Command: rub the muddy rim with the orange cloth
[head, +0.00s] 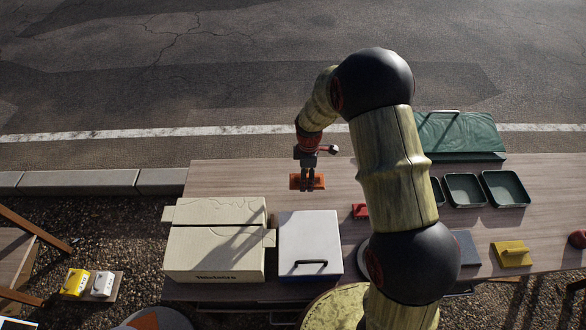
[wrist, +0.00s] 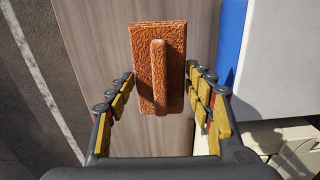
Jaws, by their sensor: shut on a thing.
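The orange cloth (wrist: 145,95) is a textured rectangular pad with a raised ridge along its middle. It also shows in the head view (head: 296,182), over the wooden table near its far edge. My gripper (head: 308,177) points down at it. I cannot tell whether the cloth touches the table. I cannot pick out a muddy rim with certainty in either view.
A cardboard box (head: 215,252) and a white lidded box (head: 308,235) stand at the table's near side. A red block (head: 360,211), dark trays (head: 463,190), a green covered case (head: 458,135) and a yellow block (head: 512,256) are to the right. Bare table (head: 235,180) lies left of my gripper.

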